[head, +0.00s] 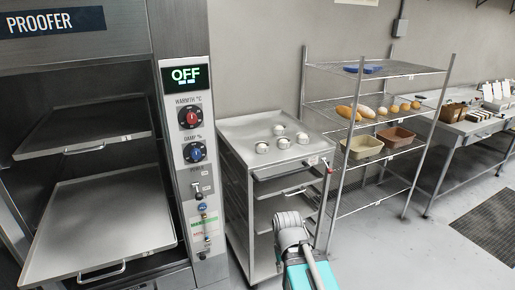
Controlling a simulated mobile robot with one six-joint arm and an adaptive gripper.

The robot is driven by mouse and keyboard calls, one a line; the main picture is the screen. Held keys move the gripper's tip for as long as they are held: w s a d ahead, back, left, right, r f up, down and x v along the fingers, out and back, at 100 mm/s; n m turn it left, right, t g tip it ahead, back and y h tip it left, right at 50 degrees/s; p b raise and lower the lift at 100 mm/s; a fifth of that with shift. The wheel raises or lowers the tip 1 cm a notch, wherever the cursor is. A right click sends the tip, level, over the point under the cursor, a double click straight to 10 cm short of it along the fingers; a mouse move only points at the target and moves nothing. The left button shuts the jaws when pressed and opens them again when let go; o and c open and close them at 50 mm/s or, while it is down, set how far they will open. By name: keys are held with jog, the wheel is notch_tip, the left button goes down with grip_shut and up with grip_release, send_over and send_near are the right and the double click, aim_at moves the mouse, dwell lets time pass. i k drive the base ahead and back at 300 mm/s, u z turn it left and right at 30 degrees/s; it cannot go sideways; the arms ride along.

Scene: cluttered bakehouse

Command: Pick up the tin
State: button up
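Two open, box-shaped containers that look like tins stand side by side on a middle shelf of the wire rack. The left one is a beige tin (362,148); the right one is a brown tin (396,142). Both look empty, and I cannot tell which one the task means. Part of my grey and teal arm shows at the bottom centre, in front of the trolley and left of the rack. I cannot make out my gripper's fingers in this view. Nothing is seen touching either tin.
The wire rack (372,203) also holds loaves (354,112) and a blue item (362,69). A steel trolley (240,129) with several white dough balls (262,147) stands left of it. A proofer (188,160) fills the left. Floor (415,255) is clear at the lower right.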

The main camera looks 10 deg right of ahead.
aim_at(261, 150)
jog(key=i, duration=0.9)
jog(key=z, duration=0.05)
